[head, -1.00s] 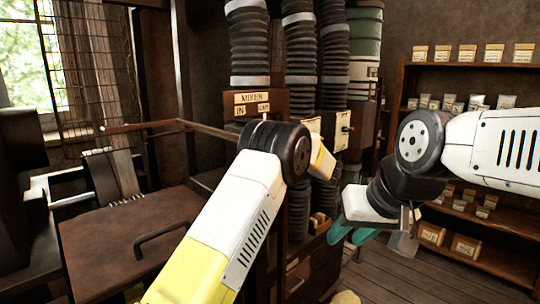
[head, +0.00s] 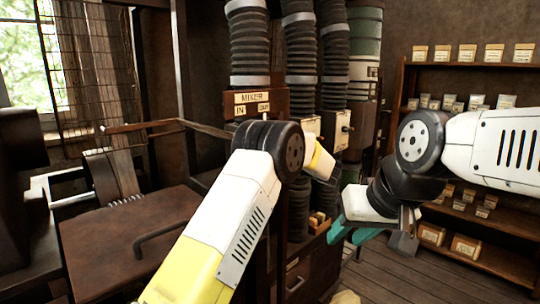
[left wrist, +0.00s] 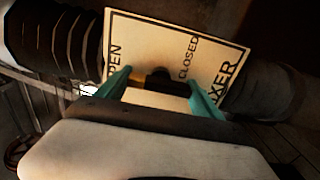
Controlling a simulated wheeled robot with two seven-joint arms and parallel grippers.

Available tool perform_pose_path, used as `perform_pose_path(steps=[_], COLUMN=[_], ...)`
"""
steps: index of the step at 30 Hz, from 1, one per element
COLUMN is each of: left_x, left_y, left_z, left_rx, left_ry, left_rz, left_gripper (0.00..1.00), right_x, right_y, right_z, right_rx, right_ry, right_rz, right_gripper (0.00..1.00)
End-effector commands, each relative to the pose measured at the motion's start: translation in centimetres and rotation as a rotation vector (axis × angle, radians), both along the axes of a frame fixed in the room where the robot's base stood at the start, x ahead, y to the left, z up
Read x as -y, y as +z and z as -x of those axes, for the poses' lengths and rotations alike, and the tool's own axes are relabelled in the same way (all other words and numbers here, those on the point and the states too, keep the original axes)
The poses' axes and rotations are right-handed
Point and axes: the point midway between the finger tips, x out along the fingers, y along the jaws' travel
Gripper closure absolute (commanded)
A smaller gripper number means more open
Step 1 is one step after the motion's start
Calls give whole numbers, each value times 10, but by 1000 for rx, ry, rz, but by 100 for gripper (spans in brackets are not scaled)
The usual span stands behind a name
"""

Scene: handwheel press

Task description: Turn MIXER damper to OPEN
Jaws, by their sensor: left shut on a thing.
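In the left wrist view, a cream MIXER plate (left wrist: 150,42) reads OPEN at the left and CLOSED towards the right, tilted in the picture. A dark damper handle (left wrist: 158,76) is in front of it. My left gripper (left wrist: 163,92) has its teal fingers on either side of the handle and is shut on it. The handle's exact angle is hard to tell. In the head view my left arm hides this gripper and the handle. My right gripper (head: 352,238) hangs at the right with its teal fingers apart and empty.
A brown box (head: 280,101) with a MIXER sign (head: 252,98) sits under black ribbed hoses (head: 248,50). Shelves with small packets (head: 470,100) stand at right. Bare wooden floor (head: 380,275) shows below my right gripper.

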Motion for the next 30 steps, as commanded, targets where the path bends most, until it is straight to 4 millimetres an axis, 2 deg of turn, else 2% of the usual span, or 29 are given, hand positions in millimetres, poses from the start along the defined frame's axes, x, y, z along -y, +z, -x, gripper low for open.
perform_pose_path(steps=[5,6,9,20,30], left_x=[1,1,1,3,41], left_y=[-1,-1,-1,0,-1], left_z=[0,0,0,2,40], left_rx=[-1,-1,-1,-1,-2], left_ry=[-2,-2,-1,-1,-3], left_rz=[4,4,3,1,1], left_gripper=[64,20,2,2,2], right_x=[0,0,0,0,0], right_y=[0,0,0,0,0], right_z=[0,0,0,0,0], right_rx=[0,0,0,0,0], right_ry=[0,0,0,0,0], right_rz=[0,0,0,0,0], right_gripper=[64,64,64,64,64])
